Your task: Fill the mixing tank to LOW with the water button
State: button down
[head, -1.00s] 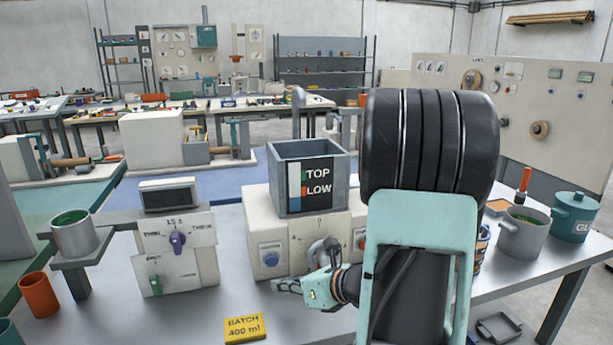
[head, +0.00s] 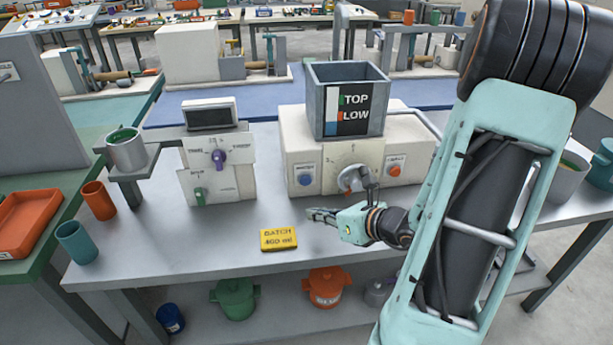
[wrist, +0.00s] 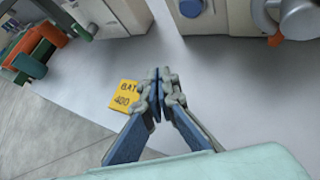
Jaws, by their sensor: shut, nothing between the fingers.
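The mixing tank (head: 322,110) is a grey open box on the white machine, with a TOP and LOW level plate (head: 349,108) on its front. A blue strip shows at the plate's left edge; I cannot tell the level inside. The blue water button (head: 305,179) is on the machine's left front, with a label above it. It also shows at the top of the wrist view (wrist: 190,7). My gripper (head: 312,215) is shut and empty, above the table in front of the button and apart from it. Its closed fingers also show in the wrist view (wrist: 158,88).
A red button (head: 394,170) and a grey spout or handle (head: 354,179) are right of the blue button. A yellow BATCH 400 ml sign (head: 278,239) lies near my fingers. A dial unit (head: 217,165) and a cup on a stand (head: 126,152) are to the left.

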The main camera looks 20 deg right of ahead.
jog(key=shift+w, duration=0.15)
jog(key=shift+w+d+p, duration=0.1)
jog(key=shift+w+d, duration=0.3)
jog(key=shift+w, duration=0.95)
jog(key=shift+w+d+p, duration=0.1)
jog(key=shift+w+d, duration=0.3)
jog(key=shift+w, duration=1)
jog(key=shift+w+d+p, duration=0.1)
jog(key=shift+w+d, duration=0.3)
jog(key=shift+w, duration=0.95)
jog(key=shift+w, duration=0.1)
jog(key=shift+w+d, duration=0.15)
jog(key=shift+w, duration=0.15)
jog(key=shift+w+d, duration=0.15)
jog(key=shift+w, duration=0.3)
jog(key=shift+s, duration=0.2)
dwell(1.1)
jog(key=shift+s+a, duration=0.25)
jog(key=shift+s, duration=0.4)
jog(key=shift+s+a+b, duration=0.2)
jog(key=shift+s+a, duration=0.05)
jog(key=shift+s, duration=0.55)
jog(key=shift+s+a+b, duration=0.15)
jog(key=shift+s+a, duration=0.05)
jog(key=shift+s, duration=0.65)
jog(key=shift+s+a+b, duration=0.2)
jog(key=shift+s+a, duration=0.05)
jog(key=shift+s, duration=0.55)
